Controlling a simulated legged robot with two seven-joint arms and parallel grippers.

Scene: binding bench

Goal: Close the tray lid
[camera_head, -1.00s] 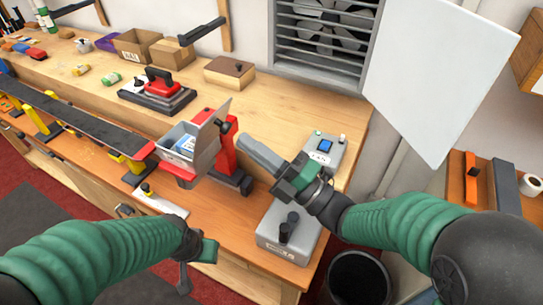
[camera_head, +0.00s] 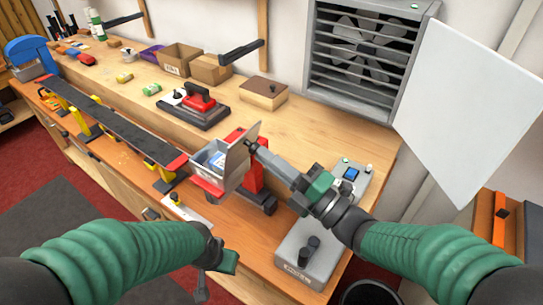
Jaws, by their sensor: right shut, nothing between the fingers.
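The grey tray (camera_head: 203,174) is mounted on a red stand at the end of the ski-like board, with blue and white items inside. Its grey lid (camera_head: 239,153) stands raised, roughly upright, on the tray's right side. My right gripper (camera_head: 264,154) is shut and empty. Its tip is at the right face of the lid, by the dark knob there; whether it touches cannot be told. My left gripper (camera_head: 214,268) hangs low in front of the bench, away from the tray, its fingers unclear.
A grey box with black knobs (camera_head: 304,262) and a small device with a blue screen (camera_head: 351,176) lie under and beside my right arm. A red-topped tool (camera_head: 199,104) and cardboard boxes (camera_head: 210,70) stand behind. A white panel (camera_head: 470,110) hangs at right.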

